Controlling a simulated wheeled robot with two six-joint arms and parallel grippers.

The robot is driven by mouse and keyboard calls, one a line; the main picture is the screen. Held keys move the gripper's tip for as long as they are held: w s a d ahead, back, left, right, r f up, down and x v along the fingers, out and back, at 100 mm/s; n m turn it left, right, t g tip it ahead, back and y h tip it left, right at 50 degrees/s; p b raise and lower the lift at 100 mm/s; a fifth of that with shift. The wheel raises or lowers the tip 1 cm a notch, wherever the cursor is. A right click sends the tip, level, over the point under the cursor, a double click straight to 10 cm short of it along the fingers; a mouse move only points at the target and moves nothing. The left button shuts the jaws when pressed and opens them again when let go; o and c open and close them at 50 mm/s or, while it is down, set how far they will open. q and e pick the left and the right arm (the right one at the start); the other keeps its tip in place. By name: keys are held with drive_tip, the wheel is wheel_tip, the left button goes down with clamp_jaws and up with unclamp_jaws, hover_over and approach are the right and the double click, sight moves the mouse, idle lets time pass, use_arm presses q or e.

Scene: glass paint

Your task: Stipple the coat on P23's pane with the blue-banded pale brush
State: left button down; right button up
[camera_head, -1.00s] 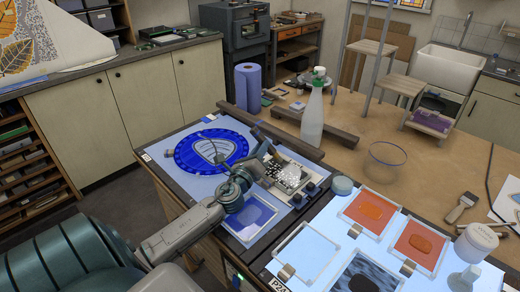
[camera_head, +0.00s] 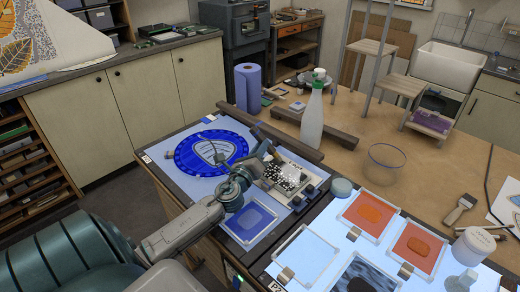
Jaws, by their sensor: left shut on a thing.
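My left gripper (camera_head: 259,158) is over the left light table (camera_head: 176,171), between a round blue pane and a speckled black-and-white item. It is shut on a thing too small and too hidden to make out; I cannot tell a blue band. The round blue pane (camera_head: 184,156) has a pale shield shape in its middle. A small framed pane (camera_head: 232,229) with a blue patch lies in front, partly behind my left wrist. The tag at the table's left corner is too small to read, so I cannot tell which pane is P23's. My right gripper is out of view.
The speckled item (camera_head: 287,177) lies right of my gripper, near a wooden bar (camera_head: 290,141). The right light table holds orange panes (camera_head: 369,212) and a clear pane (camera_head: 304,256). A brush (camera_head: 459,209) lies far right.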

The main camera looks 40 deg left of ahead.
sight(276, 178)
use_arm(q)
drive_tip(key=shift+d+r+p, duration=0.1)
drive_tip(key=shift+d+p, duration=0.25)
drive_tip(key=shift+d, duration=0.3)
drive_tip(key=d+p, duration=0.1)
drive_tip(key=d, duration=0.2)
drive_tip(key=shift+s+d, duration=0.15)
drive_tip(key=shift+d, duration=1.1)
drive_tip(key=shift+f, duration=0.45)
drive_tip(key=shift+f+b, duration=0.25)
drive_tip(key=shift+b, duration=0.15)
